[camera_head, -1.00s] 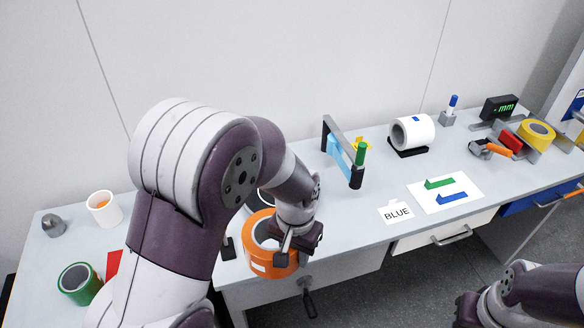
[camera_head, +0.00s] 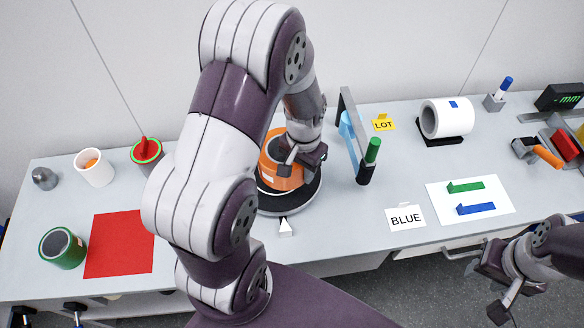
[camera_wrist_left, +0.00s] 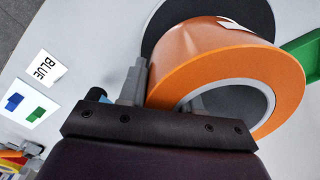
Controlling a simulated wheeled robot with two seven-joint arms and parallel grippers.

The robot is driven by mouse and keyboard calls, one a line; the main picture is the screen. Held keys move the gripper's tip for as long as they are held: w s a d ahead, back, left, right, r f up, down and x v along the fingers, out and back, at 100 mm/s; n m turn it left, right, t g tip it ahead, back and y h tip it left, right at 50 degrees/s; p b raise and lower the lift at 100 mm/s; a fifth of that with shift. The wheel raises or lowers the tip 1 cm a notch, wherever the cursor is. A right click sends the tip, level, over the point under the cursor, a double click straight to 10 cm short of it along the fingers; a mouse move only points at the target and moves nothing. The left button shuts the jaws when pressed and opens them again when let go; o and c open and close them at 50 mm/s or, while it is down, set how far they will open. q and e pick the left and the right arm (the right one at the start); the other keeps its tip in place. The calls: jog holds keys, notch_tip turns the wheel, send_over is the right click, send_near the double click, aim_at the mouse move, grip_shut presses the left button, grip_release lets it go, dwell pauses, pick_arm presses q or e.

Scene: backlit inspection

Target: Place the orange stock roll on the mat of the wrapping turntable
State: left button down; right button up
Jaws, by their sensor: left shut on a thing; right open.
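The orange stock roll (camera_head: 278,172) is over the dark mat of the wrapping turntable (camera_head: 306,194), left of the table's middle. My left gripper (camera_head: 302,156) is shut on the roll's wall. In the left wrist view one finger is outside the orange roll (camera_wrist_left: 205,58) and the other is inside its grey core. The black mat (camera_wrist_left: 258,14) shows behind the roll there. I cannot tell whether the roll touches the mat. My arm hides part of both. My right gripper (camera_head: 494,284) is open and empty, off the table's front edge at the lower right.
A dark upright frame (camera_head: 350,125) and a green-topped cylinder (camera_head: 371,155) stand just right of the turntable. A green-rimmed roll with a red top (camera_head: 146,152) is to its left. A red sheet (camera_head: 119,244) and green roll (camera_head: 62,248) lie front left. A BLUE card (camera_head: 405,217) lies right.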

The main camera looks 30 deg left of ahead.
pick_arm(q)
jog(key=a, duration=0.1)
jog(key=w+a+f, duration=0.1)
jog(key=a+f, duration=0.1)
jog(key=shift+w+a+f, duration=0.1)
jog(key=shift+w+a, duration=0.2)
notch_tip(320, 180, down, 4)
jog(key=shift+r+p, duration=0.25)
jog(key=shift+p, duration=0.1)
jog(key=shift+f, duration=0.3)
jog(key=shift+f, duration=0.1)
